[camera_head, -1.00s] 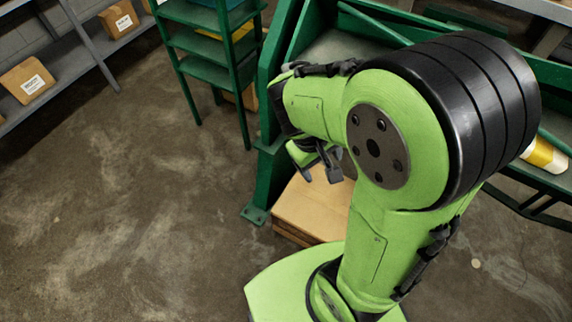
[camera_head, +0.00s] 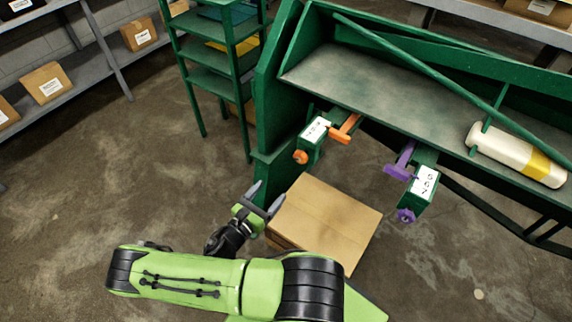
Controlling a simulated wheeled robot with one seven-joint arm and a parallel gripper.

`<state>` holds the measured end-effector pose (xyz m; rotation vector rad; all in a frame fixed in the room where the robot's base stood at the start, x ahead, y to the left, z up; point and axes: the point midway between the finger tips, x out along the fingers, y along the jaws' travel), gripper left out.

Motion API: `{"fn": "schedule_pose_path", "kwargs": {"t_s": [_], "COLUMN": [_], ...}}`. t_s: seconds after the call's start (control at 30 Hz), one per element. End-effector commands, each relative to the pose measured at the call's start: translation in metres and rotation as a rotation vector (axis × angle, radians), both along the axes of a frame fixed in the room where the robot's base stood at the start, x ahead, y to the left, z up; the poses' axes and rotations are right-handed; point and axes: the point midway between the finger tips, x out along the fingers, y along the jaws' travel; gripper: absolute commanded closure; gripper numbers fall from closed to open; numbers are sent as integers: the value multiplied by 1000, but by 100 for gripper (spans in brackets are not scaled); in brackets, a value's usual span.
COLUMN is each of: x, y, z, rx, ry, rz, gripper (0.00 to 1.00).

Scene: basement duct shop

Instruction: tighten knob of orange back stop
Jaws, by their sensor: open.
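The orange back stop (camera_head: 344,129) is mounted at the front edge of the green machine, on a green block with a white numbered label (camera_head: 315,130). Its orange knob (camera_head: 300,157) sticks out at the block's front lower left. My gripper (camera_head: 264,194) is open and empty, with its two grey fingers apart. It is below and to the left of the orange knob in the picture, beside the cardboard box, and touches neither the knob nor the stop.
A purple back stop (camera_head: 401,160) with a purple knob (camera_head: 405,215) sits to the right on the same machine (camera_head: 390,85). A cardboard box (camera_head: 325,222) lies below. A white and yellow cylinder (camera_head: 515,155) rests on the machine. A green shelf rack (camera_head: 238,60) stands left of it; floor at left is clear.

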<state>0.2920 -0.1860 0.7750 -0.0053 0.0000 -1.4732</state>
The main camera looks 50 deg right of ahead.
Motion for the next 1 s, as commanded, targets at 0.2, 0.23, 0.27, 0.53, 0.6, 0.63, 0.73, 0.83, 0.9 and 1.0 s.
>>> {"fn": "schedule_pose_path", "kwargs": {"t_s": [0.2, 0.23, 0.27, 0.53, 0.6, 0.63, 0.73, 0.83, 0.9, 1.0], "x": [3, 3, 4, 10, 11, 12, 12, 12, 12, 12], "y": [-53, -60, -68, -129, -138, -141, -146, -147, -147, -147], "z": [0, 0, 0, -1, 0, 0, 0, 0, 0, 1], "rx": [-1, 0, 0, 2, 2, 2, 2, 2, 2, 2], "ry": [-3, -4, -4, -5, -5, -5, -3, -3, -3, -3], "rz": [-9, -10, -9, -8, -7, -6, -5, -4, -5, -5], "gripper": [26, 26, 26, 26, 26, 26, 26, 26, 26, 33]}}
